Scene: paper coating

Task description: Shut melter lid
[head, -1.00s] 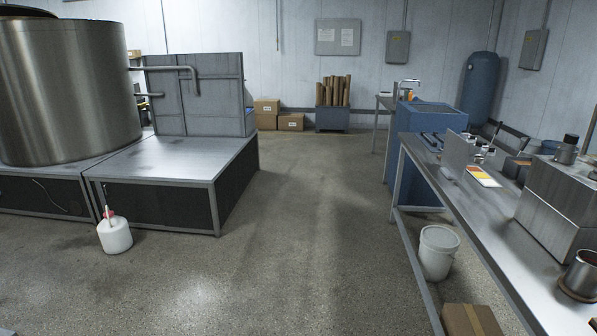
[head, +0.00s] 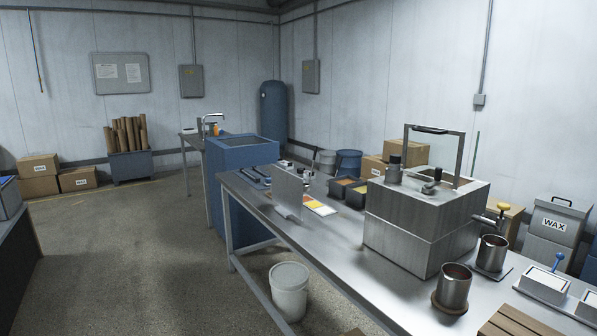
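The melter (head: 400,222) is a brushed-metal box standing on the steel bench on the right. Its lid (head: 436,152) appears to be the framed clear panel standing upright at the top back of the box, so it is open. A dark bar or handle shows near the lid's upper edge. Neither of my grippers is in view.
The steel bench (head: 345,262) runs from the middle to the lower right. Metal cups (head: 454,286) and (head: 491,253) stand in front of the melter. A white bucket (head: 289,290) stands on the floor by the bench. The floor (head: 130,265) at left is clear.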

